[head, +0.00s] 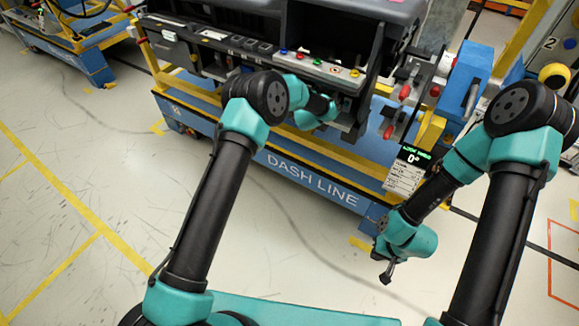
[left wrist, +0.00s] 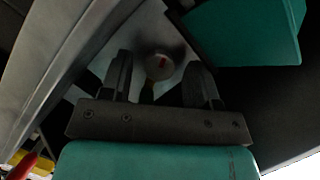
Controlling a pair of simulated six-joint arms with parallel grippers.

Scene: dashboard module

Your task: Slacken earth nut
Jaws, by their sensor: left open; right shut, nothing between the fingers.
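In the left wrist view, a round grey nut-like part (left wrist: 158,67) with a red mark on its face sits on a pale metal surface; I take it for the earth nut. My left gripper (left wrist: 161,75) is open, one finger on each side of the nut in this view. I cannot tell whether the fingers reach around it or stop short. In the head view my left arm reaches under the dashboard module (head: 300,68), which hides the nut and left fingertips. My right gripper (head: 387,273) is shut and empty, low over the floor, clear of the cart.
The dashboard stands on a blue and yellow cart (head: 310,180) marked DASH LINE. A small display (head: 413,156) reads 0°. Red-handled clamps (head: 405,92) and a blue block (head: 468,80) stand at its right end. The floor in front is free.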

